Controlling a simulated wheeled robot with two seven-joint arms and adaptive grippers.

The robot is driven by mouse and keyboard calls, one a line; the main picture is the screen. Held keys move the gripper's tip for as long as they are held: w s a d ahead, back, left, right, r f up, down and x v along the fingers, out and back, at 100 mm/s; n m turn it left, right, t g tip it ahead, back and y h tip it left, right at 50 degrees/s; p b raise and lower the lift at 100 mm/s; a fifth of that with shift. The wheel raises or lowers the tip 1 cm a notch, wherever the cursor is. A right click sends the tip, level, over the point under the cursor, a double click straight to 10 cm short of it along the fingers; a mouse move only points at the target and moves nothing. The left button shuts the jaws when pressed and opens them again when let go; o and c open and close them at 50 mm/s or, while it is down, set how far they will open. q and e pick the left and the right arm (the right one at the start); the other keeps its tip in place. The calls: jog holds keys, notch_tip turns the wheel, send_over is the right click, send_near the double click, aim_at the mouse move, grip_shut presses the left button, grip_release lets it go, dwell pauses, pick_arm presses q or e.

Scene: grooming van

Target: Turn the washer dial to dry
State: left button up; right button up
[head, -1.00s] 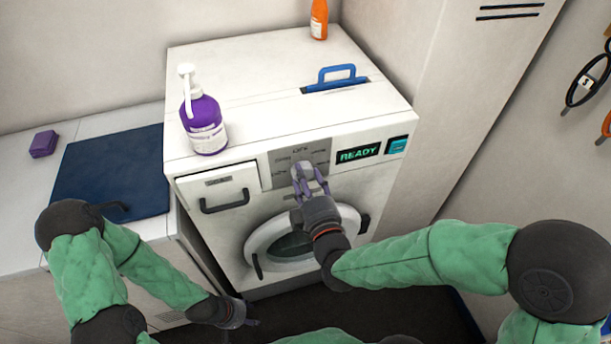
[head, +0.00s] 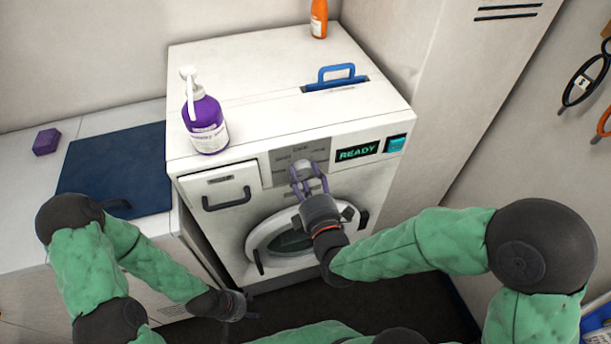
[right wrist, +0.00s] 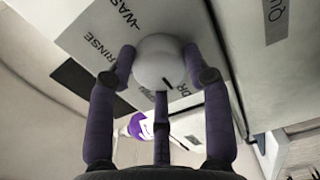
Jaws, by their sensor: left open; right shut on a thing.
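The washer (head: 290,110) stands in the middle of the head view, and its display (head: 358,152) reads READY. The washer dial (head: 304,166) is a pale round knob on the grey label panel. It also shows in the right wrist view (right wrist: 160,60), with a short dark mark on its edge near the partly hidden "DR" lettering. WASH and RINSE lettering shows on the other side. My right gripper (head: 309,181) is shut on the dial, its purple fingers on either side of it. My left gripper (head: 242,305) is open and empty, low in front of the washer, away from the dial.
A purple pump bottle (head: 206,125), a blue handle (head: 336,76) and an orange bottle (head: 319,18) are on the washer top. A drawer (head: 222,196) is left of the dial, the round door (head: 345,217) below. A counter with a blue mat (head: 120,170) is at left.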

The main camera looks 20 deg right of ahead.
dwell(0.4)
jog(key=o, duration=1.2)
jog(key=shift+c, duration=0.2)
jog(key=s, duration=0.7)
jog(key=shift+s+d, duration=0.15)
jog(key=shift+s, duration=0.1)
